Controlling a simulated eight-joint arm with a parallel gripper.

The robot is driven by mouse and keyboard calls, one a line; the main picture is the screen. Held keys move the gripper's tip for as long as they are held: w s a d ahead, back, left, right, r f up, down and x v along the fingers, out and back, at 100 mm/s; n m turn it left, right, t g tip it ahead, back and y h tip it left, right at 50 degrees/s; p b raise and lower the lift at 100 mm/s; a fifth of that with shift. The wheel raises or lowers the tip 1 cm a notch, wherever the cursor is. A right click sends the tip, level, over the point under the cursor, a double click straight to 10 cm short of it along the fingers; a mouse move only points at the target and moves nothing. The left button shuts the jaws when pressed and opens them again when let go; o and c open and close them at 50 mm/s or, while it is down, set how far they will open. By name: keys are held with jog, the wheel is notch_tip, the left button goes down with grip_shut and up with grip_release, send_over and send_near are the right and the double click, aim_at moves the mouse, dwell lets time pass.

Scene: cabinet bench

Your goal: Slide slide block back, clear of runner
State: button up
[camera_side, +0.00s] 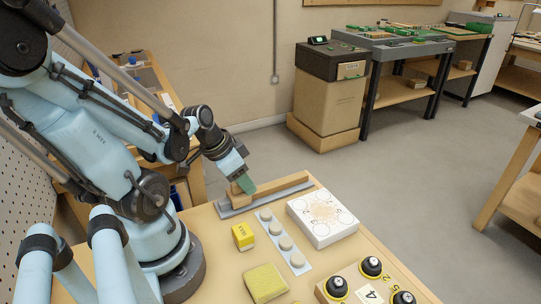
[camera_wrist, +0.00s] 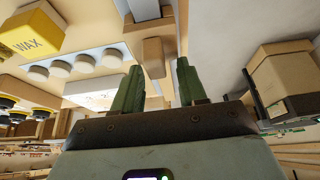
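The slide block (camera_side: 235,196), a small wooden piece, sits at the near left end of a long wooden runner (camera_side: 285,186) on a grey base strip (camera_side: 228,210). In the wrist view a brown wooden block end (camera_wrist: 153,52) lies ahead of the gap between my fingertips. My gripper (camera_side: 243,186) has green fingers and is tilted down at the block. In the wrist view the fingers (camera_wrist: 157,80) stand apart, with clear space on both sides of the wood. In the side view the fingers partly hide the block, and I cannot tell whether they touch it.
A yellow wax block (camera_side: 243,236), a grey strip with several round pads (camera_side: 281,236) and a white box (camera_side: 322,217) stand near the runner. A yellow sponge-like block (camera_side: 265,283) and black knobs (camera_side: 371,266) lie nearer the front. The bench edge runs close behind the runner.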

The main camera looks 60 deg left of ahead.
aim_at(232, 192)
jog(key=shift+s+f+g, duration=0.3)
jog(key=shift+s+f, duration=0.15)
jog(key=shift+s, duration=0.3)
jog(key=shift+c, duration=1.3)
jog(key=shift+s, duration=1)
jog(key=shift+s+d, duration=0.1)
jog(key=shift+s, duration=0.1)
jog(key=shift+c, duration=0.8)
jog(key=o, duration=0.6)
jog(key=shift+r, duration=0.1)
jog(key=shift+w+r, duration=0.15)
jog(key=shift+r, duration=2.6)
jog(key=shift+w+r, duration=0.1)
jog(key=shift+r, duration=2.65)
jog(key=shift+w, duration=0.1)
